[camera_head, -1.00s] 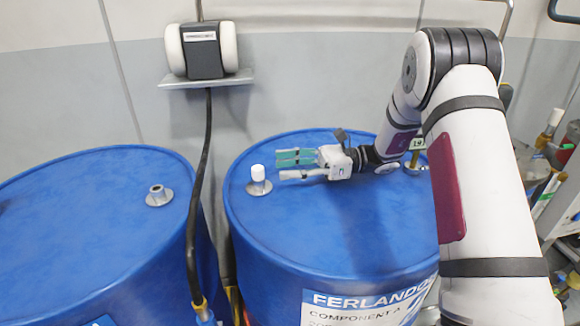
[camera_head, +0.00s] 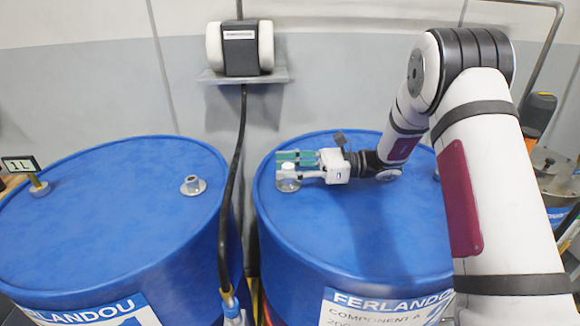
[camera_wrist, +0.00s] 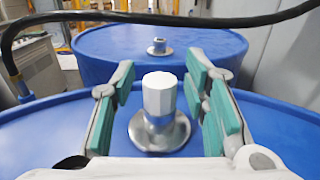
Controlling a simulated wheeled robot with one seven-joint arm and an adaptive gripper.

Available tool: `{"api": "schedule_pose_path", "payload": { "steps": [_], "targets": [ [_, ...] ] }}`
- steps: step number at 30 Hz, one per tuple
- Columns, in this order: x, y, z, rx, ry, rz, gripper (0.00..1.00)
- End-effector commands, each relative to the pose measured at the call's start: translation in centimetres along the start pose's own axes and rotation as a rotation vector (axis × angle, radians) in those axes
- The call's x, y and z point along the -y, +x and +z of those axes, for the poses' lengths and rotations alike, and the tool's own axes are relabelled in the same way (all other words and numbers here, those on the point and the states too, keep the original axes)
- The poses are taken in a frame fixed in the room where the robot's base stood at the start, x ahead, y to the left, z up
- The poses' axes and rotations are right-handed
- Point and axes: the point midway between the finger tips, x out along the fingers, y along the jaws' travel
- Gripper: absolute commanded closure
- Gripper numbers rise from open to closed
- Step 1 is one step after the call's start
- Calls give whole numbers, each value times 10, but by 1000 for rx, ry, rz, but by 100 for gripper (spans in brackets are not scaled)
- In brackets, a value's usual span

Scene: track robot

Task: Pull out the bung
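The bung (camera_wrist: 159,95) is a white faceted plug standing upright in a round metal fitting (camera_wrist: 180,138) on the top of the right blue drum (camera_head: 345,225). In the wrist view it stands between the two green-padded fingers of my gripper (camera_wrist: 160,75), with a visible gap on each side. In the head view my gripper (camera_head: 296,165) lies low over the drum top with its fingers at the bung, which they mostly hide. The fitting (camera_head: 288,186) shows just below the fingers. My gripper is open.
A black hose (camera_head: 232,190) hangs between the drums from a wall unit (camera_head: 240,48). Bottles and equipment crowd the right edge.

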Motion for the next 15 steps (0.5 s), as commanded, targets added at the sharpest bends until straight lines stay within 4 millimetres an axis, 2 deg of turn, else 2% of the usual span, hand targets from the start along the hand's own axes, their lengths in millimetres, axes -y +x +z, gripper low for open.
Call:
{"api": "schedule_pose_path", "payload": {
  "steps": [1, 4, 15],
  "targets": [
    [0, 0, 0, 0, 0, 0, 76],
    [0, 0, 0, 0, 0, 0, 99],
    [0, 0, 2, 1, 0, 0, 100]
  ]
}}
